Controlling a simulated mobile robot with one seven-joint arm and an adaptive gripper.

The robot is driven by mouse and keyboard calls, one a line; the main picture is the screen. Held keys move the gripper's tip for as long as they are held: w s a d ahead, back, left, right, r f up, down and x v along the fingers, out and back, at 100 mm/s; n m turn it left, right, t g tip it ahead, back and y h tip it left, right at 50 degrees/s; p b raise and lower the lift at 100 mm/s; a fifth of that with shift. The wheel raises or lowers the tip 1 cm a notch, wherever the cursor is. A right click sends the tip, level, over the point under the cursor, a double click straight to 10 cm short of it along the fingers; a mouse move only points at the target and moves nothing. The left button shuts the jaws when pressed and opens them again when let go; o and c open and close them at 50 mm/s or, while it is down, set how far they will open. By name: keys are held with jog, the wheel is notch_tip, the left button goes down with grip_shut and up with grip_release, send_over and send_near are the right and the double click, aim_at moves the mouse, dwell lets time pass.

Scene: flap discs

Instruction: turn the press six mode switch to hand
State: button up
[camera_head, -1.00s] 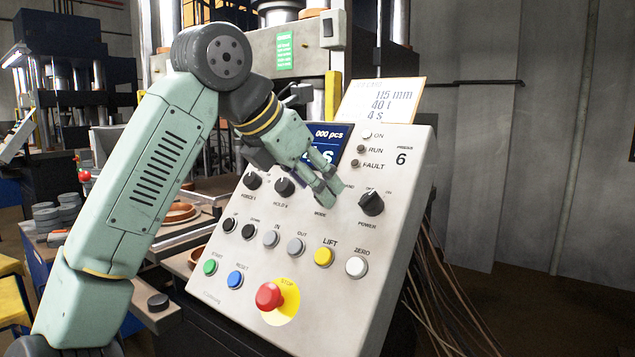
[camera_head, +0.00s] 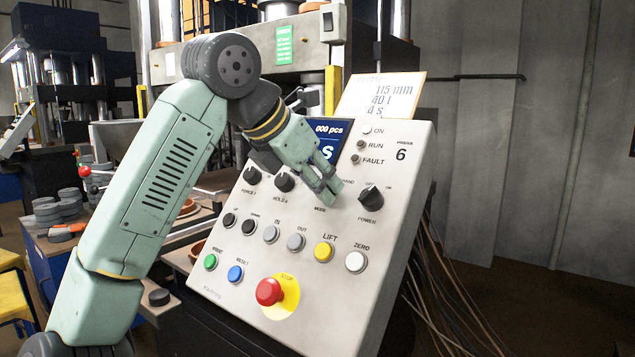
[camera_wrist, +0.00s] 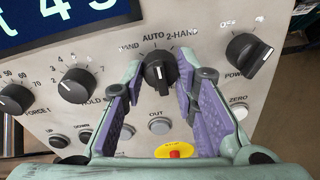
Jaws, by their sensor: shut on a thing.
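The press six panel (camera_head: 218,285) is a tilted pale box with a big 6 at its upper right. My gripper (camera_head: 330,192) reaches down to the mode switch, which it hides in the head view; the MODE label shows just below. In the wrist view the mode switch (camera_wrist: 159,72) is a black knob between the two purple-padded fingers of my gripper (camera_wrist: 160,88), which is shut on it. HAND, AUTO and 2-HAND labels arc above it, left to right. Its pale mark looks roughly upright, near AUTO, but the exact setting is hard to tell.
The black power knob (camera_head: 371,198) is close right of my gripper, the hold knob (camera_head: 284,182) to its left. Below are several push buttons, including yellow LIFT (camera_head: 324,252), and the red stop button (camera_head: 268,291). A blue display (camera_head: 333,130) lies above.

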grip_shut()
jog(key=n+b, duration=0.1)
jog(key=n, duration=0.3)
jog(key=shift+a+h, duration=0.1)
jog(key=shift+h, duration=0.2)
jog(key=shift+n+b, duration=0.55)
jog(key=shift+n, duration=1.75)
jog(key=o, duration=0.8)
grip_release()
jog(key=shift+o, duration=0.2)
